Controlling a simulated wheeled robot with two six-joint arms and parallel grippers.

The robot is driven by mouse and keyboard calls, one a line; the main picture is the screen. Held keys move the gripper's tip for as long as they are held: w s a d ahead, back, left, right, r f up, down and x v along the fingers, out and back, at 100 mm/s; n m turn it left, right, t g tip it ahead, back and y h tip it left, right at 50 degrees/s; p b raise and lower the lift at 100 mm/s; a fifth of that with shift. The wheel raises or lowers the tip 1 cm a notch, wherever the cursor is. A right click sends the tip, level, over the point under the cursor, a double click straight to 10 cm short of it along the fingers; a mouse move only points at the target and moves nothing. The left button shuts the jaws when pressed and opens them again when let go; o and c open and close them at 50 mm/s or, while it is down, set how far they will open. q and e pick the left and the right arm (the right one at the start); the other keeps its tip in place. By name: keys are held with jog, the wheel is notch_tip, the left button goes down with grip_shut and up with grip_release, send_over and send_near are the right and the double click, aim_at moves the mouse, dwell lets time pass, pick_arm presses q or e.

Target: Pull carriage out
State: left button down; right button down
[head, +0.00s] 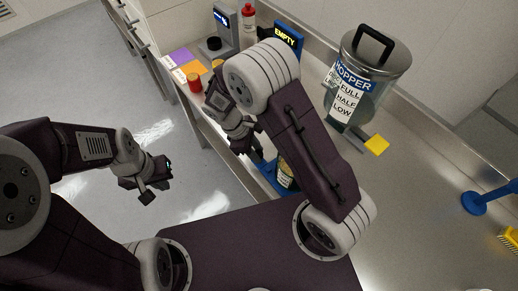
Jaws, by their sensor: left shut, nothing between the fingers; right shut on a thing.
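The blue carriage (264,168) shows only in part, past my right arm. A jar with a pale label (285,178) stands at it, partly hidden by my arm. My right gripper (241,146) is at the near left end of the blue carriage, shut on it; the exact grip is hard to see because the fingers are small and dark. My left gripper (153,188) is shut and empty, over the floor to the left, well apart from the counter.
A hopper (374,70) with FULL, HALF and LOW marks stands on the counter, a yellow tab (376,145) below it. An EMPTY sign (287,38), a red-capped bottle (248,22) and a red-lidded jar (194,82) are behind. The left floor is clear.

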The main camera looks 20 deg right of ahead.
jog(key=shift+a, duration=0.1)
jog(key=c, duration=1.1)
grip_release()
pick_arm(q)
jog(key=shift+s+a, duration=0.15)
jog(key=shift+a, duration=0.15)
pick_arm(e)
jog(key=shift+o, duration=0.2)
jog(key=shift+s+a, duration=0.1)
jog(key=shift+a, duration=0.1)
jog(key=shift+r, duration=0.15)
pick_arm(q)
jog(key=shift+d+f+b, duration=0.15)
jog(key=shift+f+b, duration=0.25)
pick_arm(e)
jog(key=v, duration=0.9)
